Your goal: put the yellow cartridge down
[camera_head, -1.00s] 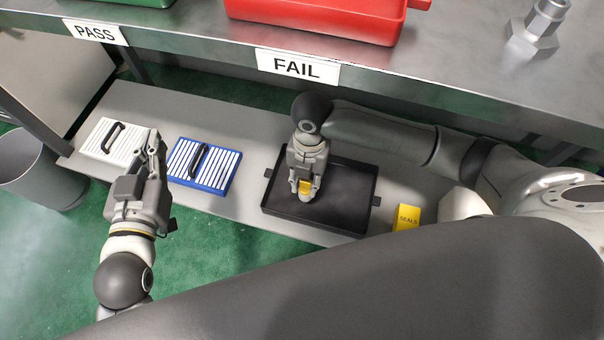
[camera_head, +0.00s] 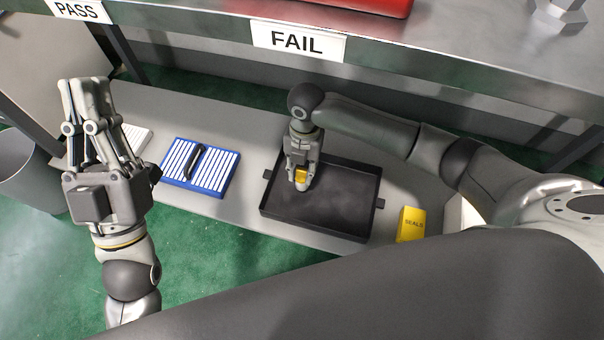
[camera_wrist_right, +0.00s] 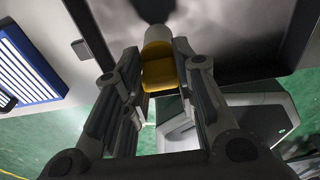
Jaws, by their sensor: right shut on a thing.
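The yellow cartridge (camera_head: 302,174) is held between the fingers of my right gripper (camera_head: 301,178). It is over the left part of the black tray (camera_head: 340,234), low down inside the rim. I cannot tell whether it touches the tray floor. In the right wrist view the cartridge (camera_wrist_right: 158,66) shows a yellow body with pale ends, and the right gripper's fingers (camera_wrist_right: 160,75) are on both sides of it. My left gripper (camera_head: 86,90) is raised at the left, away from the tray, with its fingers pointing up in the picture. Its opening is unclear.
A blue-framed striped panel (camera_head: 200,165) with a black handle lies left of the tray on the grey shelf (camera_head: 238,200). A white panel (camera_head: 135,138) is partly behind my left gripper. A yellow SEALS box (camera_head: 411,225) stands right of the tray. The FAIL bench (camera_head: 410,65) overhangs behind.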

